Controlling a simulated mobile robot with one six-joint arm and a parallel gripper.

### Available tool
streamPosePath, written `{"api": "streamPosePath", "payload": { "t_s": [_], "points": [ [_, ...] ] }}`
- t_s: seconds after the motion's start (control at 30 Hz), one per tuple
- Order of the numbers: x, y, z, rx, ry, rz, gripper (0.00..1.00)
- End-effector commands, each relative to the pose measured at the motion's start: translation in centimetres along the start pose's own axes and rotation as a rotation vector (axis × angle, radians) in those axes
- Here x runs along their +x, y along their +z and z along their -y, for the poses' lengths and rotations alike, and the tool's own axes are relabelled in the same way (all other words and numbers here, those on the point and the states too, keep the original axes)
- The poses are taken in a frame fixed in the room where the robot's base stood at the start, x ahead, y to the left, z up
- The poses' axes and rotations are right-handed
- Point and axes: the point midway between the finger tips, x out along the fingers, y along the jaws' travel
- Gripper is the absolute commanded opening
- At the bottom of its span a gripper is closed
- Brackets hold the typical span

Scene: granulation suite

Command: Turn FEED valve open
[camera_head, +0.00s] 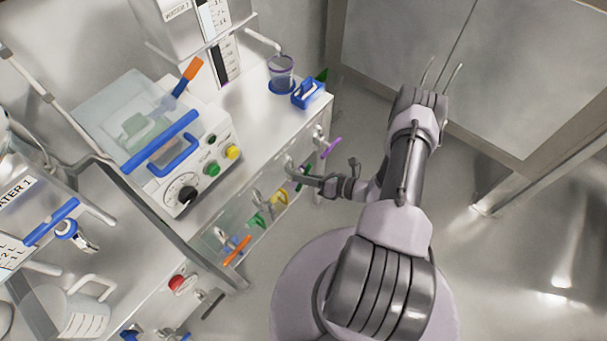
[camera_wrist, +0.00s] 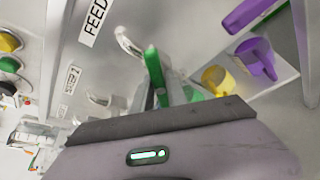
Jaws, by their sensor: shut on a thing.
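The FEED label (camera_wrist: 95,20) is on the steel panel in the wrist view. The lever points away from the panel toward my gripper (camera_wrist: 168,95). The fingertips are mostly hidden behind the gripper body in the wrist view, so the exact contact does not show.
Purple (camera_wrist: 257,58) and yellow (camera_wrist: 217,80) cups show in the wrist view. The floor right of the bench is clear.

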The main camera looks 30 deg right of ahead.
Motion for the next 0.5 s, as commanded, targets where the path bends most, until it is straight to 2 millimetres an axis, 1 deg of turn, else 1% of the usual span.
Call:
{"api": "streamPosePath", "payload": {
  "t_s": [0.03,0.5],
  "points": [
    [-0.11,0.29,-0.20,-0.036,-0.017,0.002,0.00],
    [-0.08,0.21,-0.13,-0.412,-0.173,0.002,0.00]
  ]
}}
